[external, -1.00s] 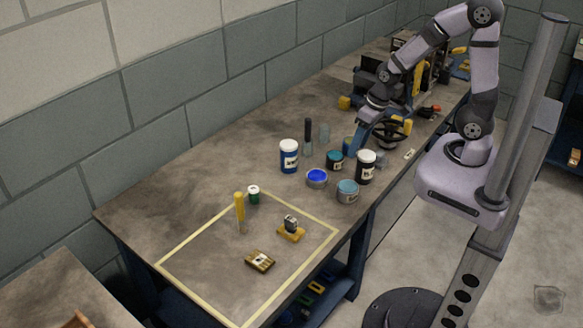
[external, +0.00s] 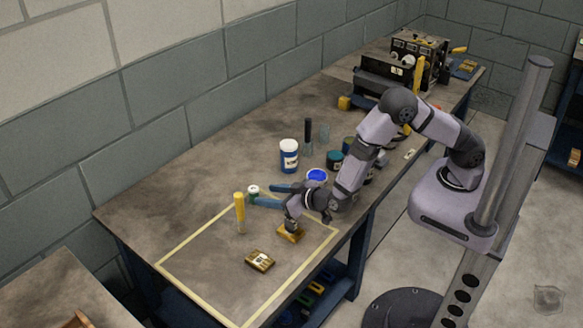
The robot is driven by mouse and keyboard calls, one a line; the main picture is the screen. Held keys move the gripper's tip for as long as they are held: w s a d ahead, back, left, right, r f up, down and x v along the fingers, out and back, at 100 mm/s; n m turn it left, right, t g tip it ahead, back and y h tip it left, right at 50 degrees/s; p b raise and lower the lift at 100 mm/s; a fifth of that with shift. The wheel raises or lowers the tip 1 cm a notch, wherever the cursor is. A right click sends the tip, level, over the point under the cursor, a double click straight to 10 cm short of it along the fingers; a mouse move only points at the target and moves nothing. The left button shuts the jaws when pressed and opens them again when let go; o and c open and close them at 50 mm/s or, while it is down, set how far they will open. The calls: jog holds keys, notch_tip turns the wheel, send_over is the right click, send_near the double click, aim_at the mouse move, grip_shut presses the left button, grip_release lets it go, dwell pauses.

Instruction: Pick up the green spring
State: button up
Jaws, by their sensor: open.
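The green spring (external: 253,190) appears as a small upright dark green piece with a pale top, inside the taped area near its far edge. It is too small to make out coils. My gripper (external: 262,195) is low over the bench, its blue fingers pointing left. The fingers are open, with the spring at their tips, one finger on the far side and one on the near side. The near finger hides the spring's lower part. I cannot tell whether either finger touches it.
A yellow-handled tool (external: 239,208) stands upright just left of the fingertips. A yellow-based block (external: 291,233) sits under my wrist, and a brass-coloured block (external: 260,261) lies nearer the front. A blue-and-white jar (external: 289,156) and several pots stand behind. The taped area's left part is clear.

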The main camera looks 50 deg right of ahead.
aim_at(258, 193)
jog(key=shift+w, duration=0.1)
jog(key=shift+p+x, duration=0.6)
jog(key=shift+x, duration=3)
jog(key=shift+r, duration=0.1)
jog(key=shift+c, duration=0.7)
jog(key=c, duration=1)
